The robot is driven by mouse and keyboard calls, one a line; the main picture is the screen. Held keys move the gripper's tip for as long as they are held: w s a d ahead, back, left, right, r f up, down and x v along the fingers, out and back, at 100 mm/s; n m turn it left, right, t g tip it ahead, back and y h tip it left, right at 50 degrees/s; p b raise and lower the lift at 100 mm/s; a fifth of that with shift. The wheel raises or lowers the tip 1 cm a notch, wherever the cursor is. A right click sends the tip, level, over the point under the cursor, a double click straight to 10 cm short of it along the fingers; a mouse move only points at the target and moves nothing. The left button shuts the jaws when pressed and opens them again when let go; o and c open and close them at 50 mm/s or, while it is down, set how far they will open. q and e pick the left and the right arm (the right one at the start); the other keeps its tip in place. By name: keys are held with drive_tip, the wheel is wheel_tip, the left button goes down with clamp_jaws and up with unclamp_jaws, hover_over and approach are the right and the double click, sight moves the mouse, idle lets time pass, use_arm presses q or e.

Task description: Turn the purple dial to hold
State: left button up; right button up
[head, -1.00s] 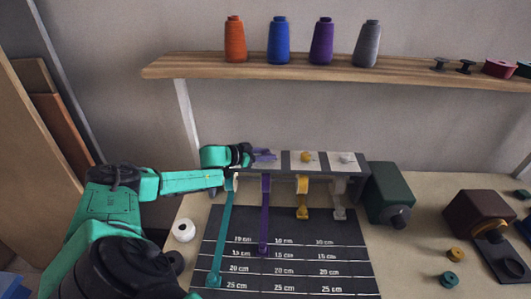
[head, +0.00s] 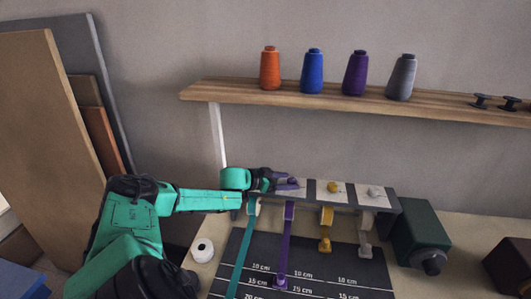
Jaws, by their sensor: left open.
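A grey rack with pale top plates (head: 328,198) stands at the back of the table. A purple dial (head: 289,184) sits on its top, left of a yellow dial (head: 333,187) and a white one (head: 374,192). My left gripper (head: 281,183) is at the purple dial from the left, its jaws open, partly covering it. I cannot tell whether the fingers touch the dial. Below the rack a purple ribbon (head: 286,240) hangs from its spool beside a teal ribbon (head: 242,255). Any hold marking is too small to read. My right gripper is not in view.
A black mat (head: 318,262) with centimetre lines lies in front of the rack. A dark green box (head: 420,232) stands right of the rack, a white roll (head: 202,250) left of the mat. A shelf (head: 330,98) with several thread cones runs above.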

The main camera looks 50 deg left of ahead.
use_arm(q)
drive_tip(key=p+v, duration=0.1)
drive_tip(key=v, duration=0.2)
drive_tip(key=p+v, duration=0.2)
drive_tip(key=v, duration=0.2)
drive_tip(key=shift+w+d+r, duration=0.1)
drive_tip(key=shift+d+r, duration=0.05)
drive_tip(key=shift+r, duration=0.2)
drive_tip(key=v, duration=0.5)
drive_tip(key=shift+s+f, duration=0.15)
drive_tip(key=shift+s, duration=0.1)
